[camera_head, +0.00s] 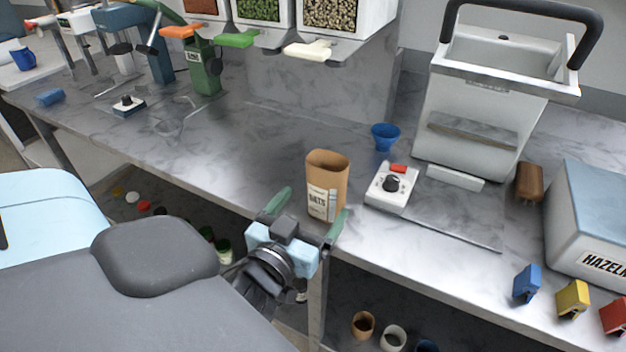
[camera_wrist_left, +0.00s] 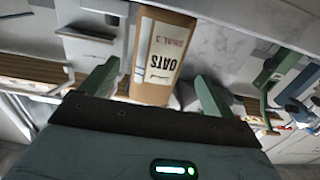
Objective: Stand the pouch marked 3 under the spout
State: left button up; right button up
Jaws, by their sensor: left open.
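The brown paper pouch (camera_head: 327,182) stands upright and open-topped near the front edge of the counter. Its white label reads OATS. In the left wrist view the pouch (camera_wrist_left: 160,60) shows upside down, with a smaller red line that seems to end in 3. My left gripper (camera_head: 309,213) is open, at the counter's front edge, its green fingers pointing at the pouch. The pouch appears between the fingertips in the wrist view; I cannot tell whether they touch it. Dispensers with an orange handle (camera_head: 182,31), a green handle (camera_head: 236,40) and a white handle (camera_head: 308,49) hang at the back. My right gripper is not in view.
A scale-like device with a red button (camera_head: 391,187), a blue cup (camera_head: 385,136) and a large white machine (camera_head: 478,110) stand right of the pouch. Coloured clips (camera_head: 572,299) lie front right by a HAZELNUT box (camera_head: 590,225). The counter (camera_head: 240,150) behind and left of the pouch is clear.

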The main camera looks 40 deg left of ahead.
pick_arm(q)
jog(key=p, duration=0.4)
send_near(332, 154)
jog(key=shift+d+x, duration=0.2)
jog(key=shift+x, duration=0.95)
jog(key=shift+w+a+f, duration=0.1)
jog(key=shift+w, duration=0.15)
jog(key=shift+w+a+b, duration=0.15)
jog(key=shift+w+b, duration=0.3)
jog(key=shift+w, duration=0.25)
jog(key=shift+w+a, duration=0.1)
jog(key=shift+w, duration=0.25)
jog(key=shift+w+a, duration=0.15)
jog(key=shift+w, duration=0.25)
jog(key=x, duration=0.3)
jog(key=shift+w+a+p, duration=0.2)
jog(key=shift+p, duration=0.15)
jog(key=shift+w+a, duration=0.1)
jog(key=shift+w, duration=0.35)
jog(key=shift+c, duration=0.7)
jog(key=c, duration=1.3)
jog(key=shift+o, duration=0.2)
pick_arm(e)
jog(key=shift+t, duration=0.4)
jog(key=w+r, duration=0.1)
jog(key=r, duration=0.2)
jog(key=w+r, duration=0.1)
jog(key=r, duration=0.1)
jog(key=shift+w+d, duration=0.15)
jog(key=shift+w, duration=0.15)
